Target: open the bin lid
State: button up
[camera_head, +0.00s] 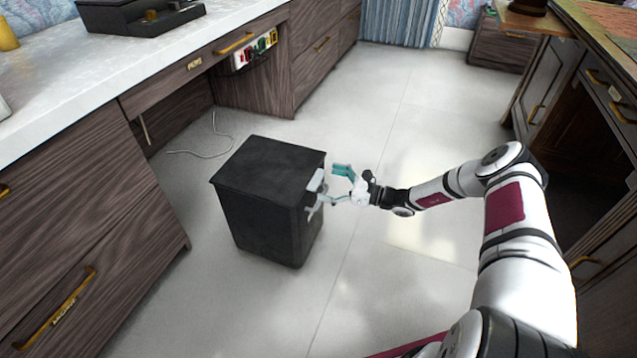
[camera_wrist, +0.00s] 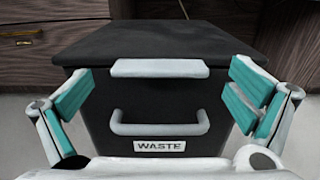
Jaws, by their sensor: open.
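A black waste bin (camera_head: 262,200) stands on the floor left of my gripper. Its flat lid (camera_head: 270,165) is down on the body. In the wrist view the lid (camera_wrist: 155,42) has a pale handle strip (camera_wrist: 160,68) at its front edge. Below it on the bin front are a grey bar handle (camera_wrist: 160,124) and a white WASTE label (camera_wrist: 160,146). My gripper (camera_head: 330,184) is open at the bin's right-hand side, facing the handles. In the wrist view its teal-padded fingers (camera_wrist: 160,102) are spread to either side of the handles, with nothing held between them.
A wooden desk with a white top (camera_head: 95,60) and drawers runs along the left. A dark wooden cabinet (camera_head: 570,110) stands at the right. A thin cable (camera_head: 212,145) lies on the floor behind the bin.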

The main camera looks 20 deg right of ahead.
aim_at(321, 180)
jog(key=shift+b+x, duration=0.4)
jog(key=shift+x, duration=1.3)
jog(key=c, duration=1.6)
jog(key=shift+r, duration=0.15)
